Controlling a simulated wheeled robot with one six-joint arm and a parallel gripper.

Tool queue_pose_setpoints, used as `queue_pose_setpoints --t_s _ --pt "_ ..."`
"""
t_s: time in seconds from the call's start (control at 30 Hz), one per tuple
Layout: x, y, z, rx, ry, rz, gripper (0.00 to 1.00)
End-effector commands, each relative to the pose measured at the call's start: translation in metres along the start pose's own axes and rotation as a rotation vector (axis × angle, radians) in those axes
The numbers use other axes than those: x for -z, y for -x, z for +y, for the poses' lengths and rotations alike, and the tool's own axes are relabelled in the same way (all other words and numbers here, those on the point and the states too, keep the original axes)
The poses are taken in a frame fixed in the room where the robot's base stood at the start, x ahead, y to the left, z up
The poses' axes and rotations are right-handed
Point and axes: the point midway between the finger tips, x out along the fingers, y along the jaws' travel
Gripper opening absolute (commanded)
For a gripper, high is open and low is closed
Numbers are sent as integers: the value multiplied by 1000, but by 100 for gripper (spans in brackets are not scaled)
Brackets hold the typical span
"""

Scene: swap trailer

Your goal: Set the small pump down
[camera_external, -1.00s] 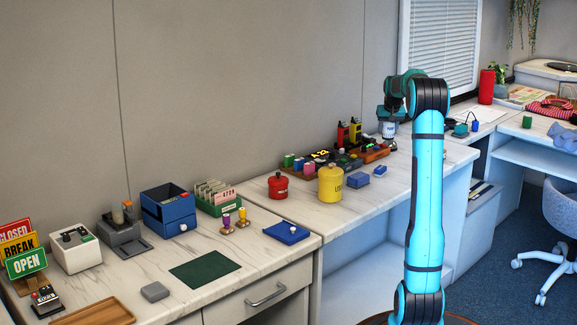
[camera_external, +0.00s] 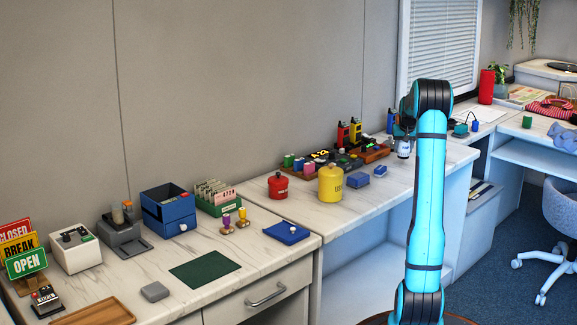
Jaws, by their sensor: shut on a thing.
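My gripper (camera_external: 403,154) is small and partly hidden behind my own arm link. It points down, low over the right end of the white marble-topped counter (camera_external: 425,165), near its back. It is shut on the small pump, which is too small and covered to make out clearly. I cannot tell whether the pump touches the counter top.
An orange tray (camera_external: 376,154) with small parts lies just left of my gripper. Blue boxes (camera_external: 358,180), a yellow canister (camera_external: 331,183) and a red canister (camera_external: 278,186) stand further left. The counter's front right is clear.

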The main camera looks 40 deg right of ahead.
Motion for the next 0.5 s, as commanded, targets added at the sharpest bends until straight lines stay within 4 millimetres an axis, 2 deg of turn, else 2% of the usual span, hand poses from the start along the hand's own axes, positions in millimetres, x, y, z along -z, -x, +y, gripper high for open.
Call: queue_pose_setpoints --t_s 0.2,0.5 --pt "-10 -24 0 0 0 -1 18" --pt "-11 -26 0 0 0 0 18"
